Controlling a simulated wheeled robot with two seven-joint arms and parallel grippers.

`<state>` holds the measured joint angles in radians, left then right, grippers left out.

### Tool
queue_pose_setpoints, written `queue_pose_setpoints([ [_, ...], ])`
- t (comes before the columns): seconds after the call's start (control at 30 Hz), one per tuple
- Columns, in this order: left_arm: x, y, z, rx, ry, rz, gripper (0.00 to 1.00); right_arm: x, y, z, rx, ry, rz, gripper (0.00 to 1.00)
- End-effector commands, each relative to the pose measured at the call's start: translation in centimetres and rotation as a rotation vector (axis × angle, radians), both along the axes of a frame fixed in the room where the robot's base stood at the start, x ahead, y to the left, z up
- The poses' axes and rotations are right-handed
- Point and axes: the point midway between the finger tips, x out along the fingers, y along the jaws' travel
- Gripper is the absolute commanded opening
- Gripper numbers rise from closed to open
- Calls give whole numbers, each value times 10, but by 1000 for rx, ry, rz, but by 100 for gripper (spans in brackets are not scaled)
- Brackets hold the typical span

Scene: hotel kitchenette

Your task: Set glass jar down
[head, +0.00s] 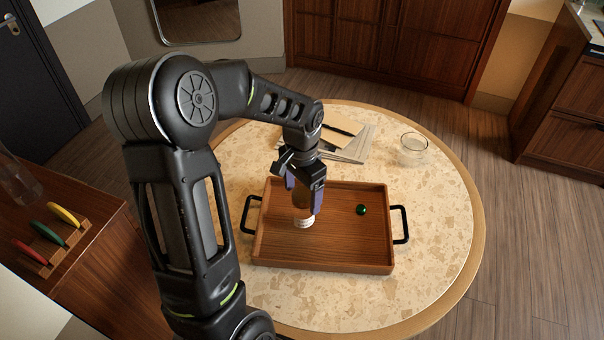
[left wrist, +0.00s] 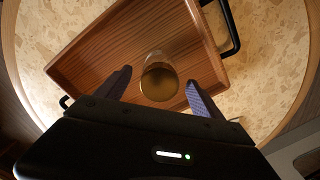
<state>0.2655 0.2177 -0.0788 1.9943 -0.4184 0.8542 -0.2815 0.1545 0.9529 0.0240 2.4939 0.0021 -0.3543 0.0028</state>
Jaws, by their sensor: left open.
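The glass jar (head: 303,219) stands upright on the floor of the wooden tray (head: 340,262), left of its middle. Its upper part is hidden by my gripper in the head view; its pale lower end shows. My left gripper (head: 304,197) is above the jar, pointing down, with its fingers open on either side of it. In the left wrist view, the jar (left wrist: 158,80) shows as a round, brownish glass shape between the spread fingertips, with gaps on both sides. My right gripper is not in view.
A small green ball (head: 361,210) lies in the tray, right of the jar. The tray has black handles (head: 404,225) at its ends. Behind it on the round table (head: 440,215) are papers with a pen (head: 345,140) and a clear glass bowl (head: 413,150). The table's right side is clear.

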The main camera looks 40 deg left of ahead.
Motion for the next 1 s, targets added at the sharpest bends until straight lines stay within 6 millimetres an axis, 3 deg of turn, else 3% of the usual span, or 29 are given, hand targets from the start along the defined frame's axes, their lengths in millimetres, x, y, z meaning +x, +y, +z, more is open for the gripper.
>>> queue_pose_setpoints([
  [0.2, 1, 0, 47, 1, -5, 0, 78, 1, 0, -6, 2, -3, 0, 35],
  [0.4, 0, 0, 77, 1, -2, -1, 78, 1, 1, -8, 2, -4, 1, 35],
  [1.0, 0, 0, 84, 0, 0, -1, 78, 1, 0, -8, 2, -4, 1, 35],
])
